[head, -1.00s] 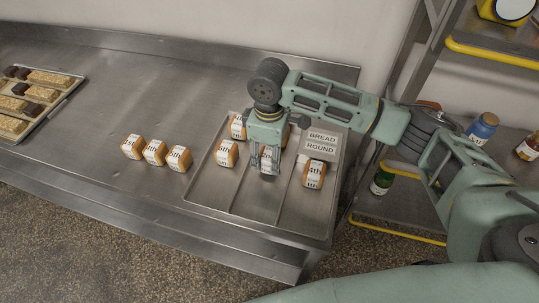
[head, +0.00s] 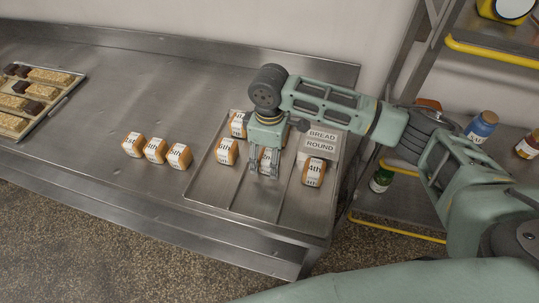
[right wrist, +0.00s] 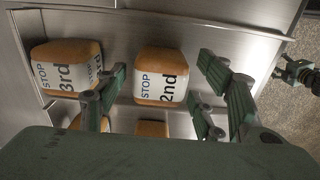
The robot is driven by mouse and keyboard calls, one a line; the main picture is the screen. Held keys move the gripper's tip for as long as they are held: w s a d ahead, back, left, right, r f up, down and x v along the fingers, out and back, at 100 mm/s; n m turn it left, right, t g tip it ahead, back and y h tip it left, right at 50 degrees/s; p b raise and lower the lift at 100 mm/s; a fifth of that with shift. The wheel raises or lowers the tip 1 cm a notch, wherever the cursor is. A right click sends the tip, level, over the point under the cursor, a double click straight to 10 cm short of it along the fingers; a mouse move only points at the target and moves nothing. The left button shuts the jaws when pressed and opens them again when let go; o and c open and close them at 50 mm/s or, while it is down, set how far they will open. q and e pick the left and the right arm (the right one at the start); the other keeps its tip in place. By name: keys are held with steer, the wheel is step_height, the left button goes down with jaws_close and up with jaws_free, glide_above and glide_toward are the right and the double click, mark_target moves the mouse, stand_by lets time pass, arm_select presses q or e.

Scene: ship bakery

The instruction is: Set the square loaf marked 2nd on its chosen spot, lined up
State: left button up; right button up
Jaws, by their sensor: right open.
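The square loaf marked 2nd (right wrist: 160,75) stands in the right wrist view, brown with a white STOP label, between the spread fingers of my right gripper (right wrist: 160,98). Gaps show between loaf and fingers. In the head view my right gripper (head: 264,171) is low over the middle of the divided metal tray (head: 212,190), and partly hides a loaf (head: 268,157) there. A loaf marked 3rd (right wrist: 66,68) stands left of the 2nd in the wrist view.
A loaf marked 4th (head: 314,172) stands in the right lane; two loaves (head: 227,151) stand in the left lane. A BREAD ROUND sign (head: 320,140) is at the tray's back. Several loaves are lined up on the bench, including the 1st (head: 132,145). A pastry tray (head: 62,100) lies far left.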

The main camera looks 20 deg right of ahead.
mark_target(269, 156)
step_height(269, 156, up, 12)
steer(key=b, duration=0.2)
steer(key=shift+r, duration=0.15)
stand_by(0.5)
